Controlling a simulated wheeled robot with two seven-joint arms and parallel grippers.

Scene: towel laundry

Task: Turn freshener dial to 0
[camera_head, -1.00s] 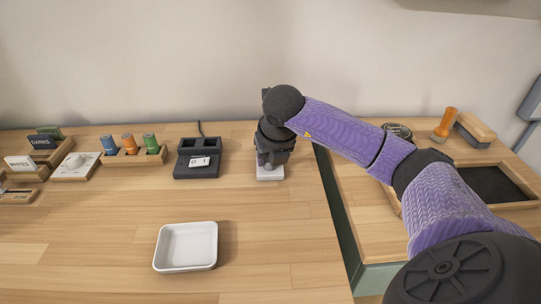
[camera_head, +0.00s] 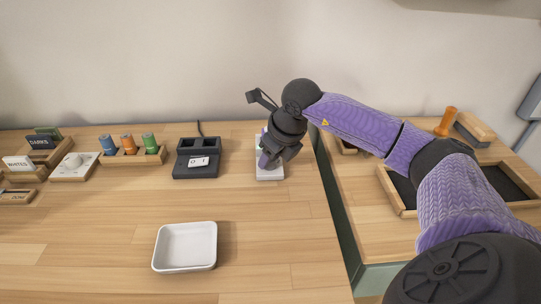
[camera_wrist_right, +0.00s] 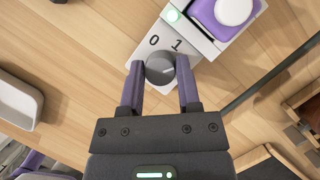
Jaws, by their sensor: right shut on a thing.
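The freshener (camera_head: 264,174) is a white unit near the right end of the wooden counter, largely covered by my right gripper in the head view. In the right wrist view the freshener (camera_wrist_right: 197,48) shows printed marks 0 and 1, a lit green light and a purple part with a round white top. Its dark grey round dial (camera_wrist_right: 160,68) sits just below the marks. My right gripper (camera_wrist_right: 162,72), which also shows in the head view (camera_head: 264,160), is shut on the dial, one purple finger on each side. I cannot tell exactly which mark the dial points to. My left gripper is out of view.
A white tray (camera_head: 186,269) lies in front on the counter. A black two-slot device (camera_head: 196,172) stands left of the freshener, with colored spools in a wooden holder (camera_head: 134,158) further left. A gap in the counter lies to the right.

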